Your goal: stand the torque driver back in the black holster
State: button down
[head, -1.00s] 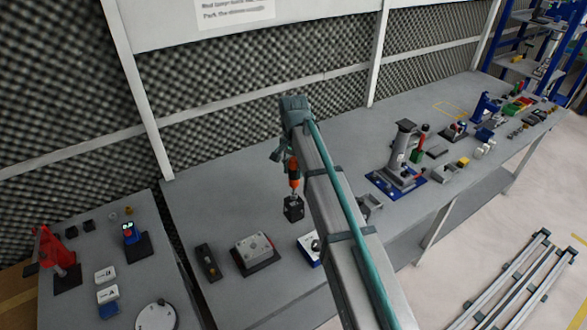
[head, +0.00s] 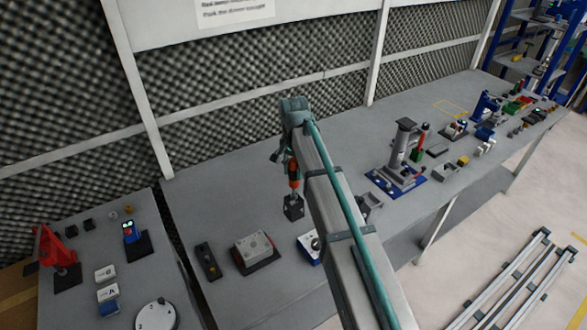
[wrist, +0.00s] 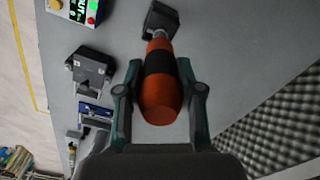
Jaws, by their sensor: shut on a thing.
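The torque driver (wrist: 158,95) has an orange handle with a black band. My gripper (wrist: 160,72) is shut around the handle, one finger on each side. In the head view the driver (head: 294,172) hangs close to upright, and my gripper (head: 284,157) is partly hidden by my arm. The black holster (head: 294,208) stands on the bench directly below the driver. It also shows in the wrist view (wrist: 160,18), beyond the handle. The driver's lower end meets the holster's top in the picture; I cannot tell how far inside it is.
A grey block on a dark base (head: 255,250) and a black switch box (head: 207,261) stand at the front left. A blue and white box (head: 308,246) is beside my arm. A grey press on a blue base (head: 402,160) stands to the right. The bench behind the holster is clear.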

aim_at(294, 160)
jog(key=shift+f+b, duration=1.6)
jog(key=shift+f, duration=2.6)
jog(key=c, duration=0.7)
grip_release()
jog(key=shift+o, duration=0.2)
jog(key=shift+r, duration=0.15)
notch_tip(294, 160, up, 12)
jog(key=shift+f, duration=0.1)
